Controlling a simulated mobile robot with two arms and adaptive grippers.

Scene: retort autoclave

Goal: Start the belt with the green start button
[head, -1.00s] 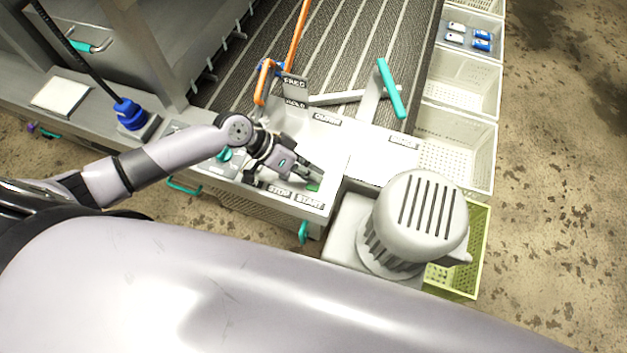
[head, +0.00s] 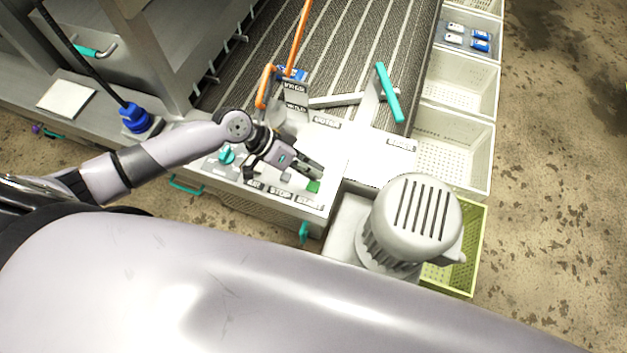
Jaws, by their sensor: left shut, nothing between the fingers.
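The green start button (head: 313,186) is at the right end of the panel front, above the START label (head: 310,203). It shows just below the fingertips of my left gripper (head: 316,172). That gripper is shut and empty, with its fingers pointing right. I cannot tell whether the fingertips touch the button. The STOP label (head: 280,195) is to the left of it. The striped conveyor belt (head: 350,45) lies beyond the panel. My right gripper is not in view.
A grey motor housing (head: 416,222) stands right of the panel. A teal-handled lever (head: 390,93) and an orange bar (head: 299,38) rise near the belt's end. White crates (head: 455,118) line the right side. A blue-based post (head: 135,117) stands left.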

